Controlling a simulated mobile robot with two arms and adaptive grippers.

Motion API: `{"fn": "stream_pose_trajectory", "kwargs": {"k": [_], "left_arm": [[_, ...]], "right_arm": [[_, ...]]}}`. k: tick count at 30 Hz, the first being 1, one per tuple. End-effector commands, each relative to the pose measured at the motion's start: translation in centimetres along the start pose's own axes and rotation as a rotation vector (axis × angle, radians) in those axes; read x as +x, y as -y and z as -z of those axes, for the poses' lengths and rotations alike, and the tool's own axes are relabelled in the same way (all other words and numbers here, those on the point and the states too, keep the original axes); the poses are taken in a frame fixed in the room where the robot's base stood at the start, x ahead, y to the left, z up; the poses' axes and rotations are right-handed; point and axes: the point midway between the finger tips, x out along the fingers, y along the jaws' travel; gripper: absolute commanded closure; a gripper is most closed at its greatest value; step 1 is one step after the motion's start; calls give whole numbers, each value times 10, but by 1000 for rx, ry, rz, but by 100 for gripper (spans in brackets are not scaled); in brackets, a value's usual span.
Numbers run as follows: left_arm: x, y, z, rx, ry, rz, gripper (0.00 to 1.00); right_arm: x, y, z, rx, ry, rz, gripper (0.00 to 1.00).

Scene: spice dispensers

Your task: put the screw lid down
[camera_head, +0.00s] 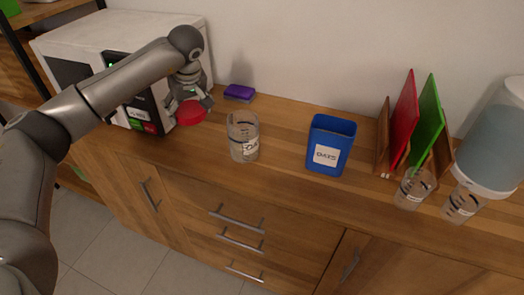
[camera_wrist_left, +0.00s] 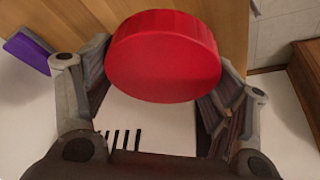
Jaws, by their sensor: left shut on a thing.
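The screw lid (camera_head: 191,112) is a round red disc. My left gripper (camera_head: 192,100) is shut on it and holds it in front of the white appliance, left of the clear jar. In the left wrist view the lid (camera_wrist_left: 163,56) sits between the two fingers of the left gripper (camera_wrist_left: 160,85), which touch it at its sides. Whether the lid touches the counter cannot be told. The clear jar (camera_head: 243,140) with a white label stands on the wooden counter, its top open. My right gripper is not in view.
A white microwave-like appliance (camera_head: 120,35) stands behind my left arm. A purple sponge (camera_head: 239,92) lies near the wall. A blue container (camera_head: 330,146), red and green boards (camera_head: 428,115), two clear cups (camera_head: 413,190) and a large dispenser (camera_head: 492,145) stand right. Counter (camera_head: 285,125) is bare between jar and blue container.

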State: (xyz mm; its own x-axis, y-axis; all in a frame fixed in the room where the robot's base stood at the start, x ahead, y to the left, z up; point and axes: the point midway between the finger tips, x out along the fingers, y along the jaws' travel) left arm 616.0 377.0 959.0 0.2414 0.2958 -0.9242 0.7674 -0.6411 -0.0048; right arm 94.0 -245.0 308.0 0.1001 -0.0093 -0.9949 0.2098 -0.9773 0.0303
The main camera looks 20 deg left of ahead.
Motion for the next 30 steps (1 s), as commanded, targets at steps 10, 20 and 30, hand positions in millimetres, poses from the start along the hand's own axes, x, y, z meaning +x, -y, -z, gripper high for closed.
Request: {"fn": "stream_pose_trajectory", "kwargs": {"k": [10,20,30], "left_arm": [[37,2,-12,-14,2,10,44],[69,2,-25,-15,0,7,44],[96,1,-36,-15,-1,5,44]], "right_arm": [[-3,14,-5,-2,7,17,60],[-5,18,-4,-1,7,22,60],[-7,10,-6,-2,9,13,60]]}}
